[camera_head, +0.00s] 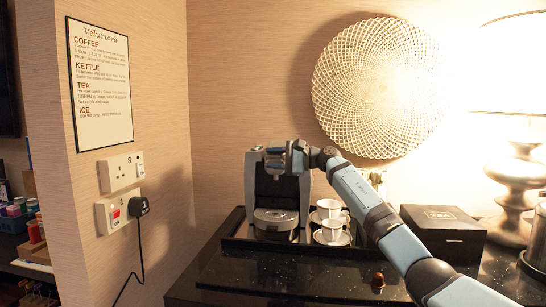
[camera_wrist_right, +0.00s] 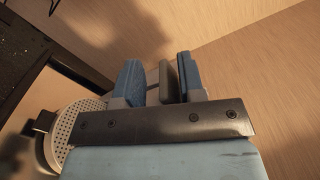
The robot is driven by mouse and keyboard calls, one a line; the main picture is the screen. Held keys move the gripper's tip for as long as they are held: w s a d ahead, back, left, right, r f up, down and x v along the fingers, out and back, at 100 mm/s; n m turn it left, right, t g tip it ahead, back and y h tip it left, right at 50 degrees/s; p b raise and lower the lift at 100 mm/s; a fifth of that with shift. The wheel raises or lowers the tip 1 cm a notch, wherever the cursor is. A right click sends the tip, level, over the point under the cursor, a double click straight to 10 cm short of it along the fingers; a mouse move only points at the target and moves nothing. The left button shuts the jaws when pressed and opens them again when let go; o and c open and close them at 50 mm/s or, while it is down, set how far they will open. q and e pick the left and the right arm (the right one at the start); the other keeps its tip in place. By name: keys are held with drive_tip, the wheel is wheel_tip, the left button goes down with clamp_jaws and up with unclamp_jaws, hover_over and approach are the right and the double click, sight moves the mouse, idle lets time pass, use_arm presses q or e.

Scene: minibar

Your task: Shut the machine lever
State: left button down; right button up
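The coffee machine (camera_head: 250,185) stands on a black tray on the counter, left of two white cups. Its front is dark and its round drip tray (camera_head: 275,219) sits low. My right gripper (camera_head: 273,158) is at the top front of the machine and hides part of it. In the right wrist view, its two blue fingers (camera_wrist_right: 160,82) are apart. A grey bar, seemingly the machine lever (camera_wrist_right: 168,80), stands between them, close to the right finger with a gap to the left one. The lever's angle is hard to tell. My left gripper is not in view.
Two white cups on saucers (camera_head: 332,236) stand just right of the machine, under my right arm. A dark tea box (camera_head: 440,228) and a lamp (camera_head: 515,180) are farther right. A brown capsule (camera_head: 378,280) lies near the front. The wall is close on the left.

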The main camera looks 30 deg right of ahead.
drive_tip(key=shift+d, duration=0.1)
drive_tip(key=v, duration=1.3)
drive_tip(key=shift+s+d, duration=0.25)
